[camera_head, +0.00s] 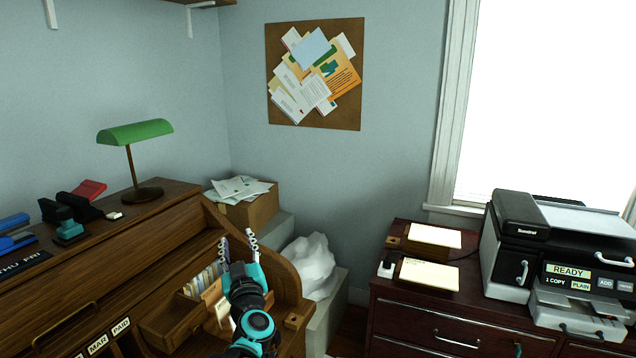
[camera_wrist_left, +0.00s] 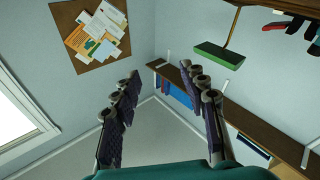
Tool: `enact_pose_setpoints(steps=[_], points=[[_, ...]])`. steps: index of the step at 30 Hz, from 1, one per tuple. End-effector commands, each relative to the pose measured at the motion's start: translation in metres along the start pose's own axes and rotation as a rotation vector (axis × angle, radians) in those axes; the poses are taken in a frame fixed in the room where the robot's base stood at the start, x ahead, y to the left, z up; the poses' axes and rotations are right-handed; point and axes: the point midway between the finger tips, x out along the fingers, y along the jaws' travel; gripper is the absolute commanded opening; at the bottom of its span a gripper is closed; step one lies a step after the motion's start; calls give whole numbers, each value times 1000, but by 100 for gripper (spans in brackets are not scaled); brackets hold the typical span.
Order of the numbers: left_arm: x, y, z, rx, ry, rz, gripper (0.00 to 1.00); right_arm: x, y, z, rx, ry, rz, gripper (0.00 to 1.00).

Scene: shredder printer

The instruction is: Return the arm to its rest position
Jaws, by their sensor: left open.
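My left gripper (camera_head: 238,246) is raised in front of the right end of the wooden roll-top desk (camera_head: 160,238) in the head view. Its two fingers point up and stand apart, with nothing between them. In the left wrist view the same open fingers (camera_wrist_left: 165,108) frame bare wall and a ceiling corner. My left arm comes up from the bottom of the head view. My right gripper does not show in either view.
Papers in a desk slot (camera_head: 215,300) are close beside my left arm. A green lamp (camera_head: 135,132) and staplers stand on the desk. A white bag (camera_head: 308,262) is behind the gripper. A printer (camera_head: 560,262) stands on a dark cabinet (camera_head: 425,322) at right.

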Motion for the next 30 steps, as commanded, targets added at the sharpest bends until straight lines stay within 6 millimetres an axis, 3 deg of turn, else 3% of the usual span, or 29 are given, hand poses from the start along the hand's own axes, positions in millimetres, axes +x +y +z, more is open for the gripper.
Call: enact_pose_setpoints(steps=[1,4,8,12,15,18,21,24,30], points=[[-18,13,-11,12,-28,104,43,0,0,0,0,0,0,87],[-60,37,-9,47,-142,294,43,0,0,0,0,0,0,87],[-132,38,25,118,-380,448,43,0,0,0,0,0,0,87],[-218,-4,79,211,-693,463,43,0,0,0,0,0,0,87],[-269,-46,110,267,-880,398,43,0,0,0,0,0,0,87],[-308,-84,129,309,-1015,313,43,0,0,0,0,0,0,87],[-334,-112,139,337,-1099,241,43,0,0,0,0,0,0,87],[-346,-127,144,351,-1141,198,43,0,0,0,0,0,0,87],[-350,-131,145,355,-1154,185,43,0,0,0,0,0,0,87]])
